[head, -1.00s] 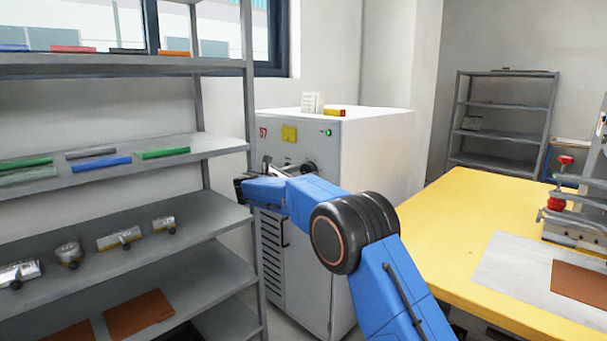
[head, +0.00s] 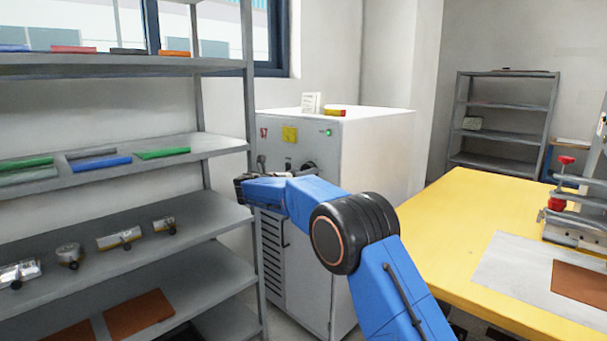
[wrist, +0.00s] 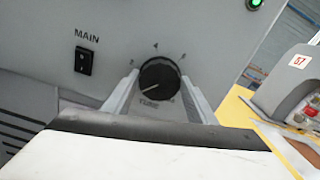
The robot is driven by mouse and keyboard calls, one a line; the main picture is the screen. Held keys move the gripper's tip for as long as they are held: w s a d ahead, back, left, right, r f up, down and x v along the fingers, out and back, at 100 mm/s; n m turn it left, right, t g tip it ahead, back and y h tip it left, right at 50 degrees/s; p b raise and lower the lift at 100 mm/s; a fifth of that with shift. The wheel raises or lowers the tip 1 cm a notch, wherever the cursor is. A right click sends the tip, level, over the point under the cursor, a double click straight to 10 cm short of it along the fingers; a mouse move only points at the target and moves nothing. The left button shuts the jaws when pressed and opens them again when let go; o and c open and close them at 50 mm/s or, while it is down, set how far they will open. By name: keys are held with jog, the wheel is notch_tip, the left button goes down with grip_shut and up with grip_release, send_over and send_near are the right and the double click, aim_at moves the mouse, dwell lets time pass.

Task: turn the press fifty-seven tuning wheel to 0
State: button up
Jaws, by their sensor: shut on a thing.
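The tuning wheel, a round black knob (wrist: 160,75), sits on the grey front panel of the white cabinet (head: 372,150). In the wrist view, numbers stand around it, with a 4 at the top and TUNE below. Its white pointer line points to the lower left; the mark there is hidden by a finger. My gripper (wrist: 161,84) is shut on the knob, one pale finger on each side. In the head view my wrist hides part of the panel.
A MAIN switch (wrist: 86,58) is left of the knob. A green lamp (head: 328,133) is lit at the panel's upper right. A grey shelf rack (head: 225,212) stands close on the left. A yellow table (head: 435,230) is on the right.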

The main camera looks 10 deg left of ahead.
jog(key=shift+a+f, duration=0.1)
jog(key=shift+f, duration=0.05)
jog(key=o, duration=1)
jog(key=v, duration=1.7)
jog(key=shift+s+a, duration=0.15)
jog(key=shift+s, duration=0.05)
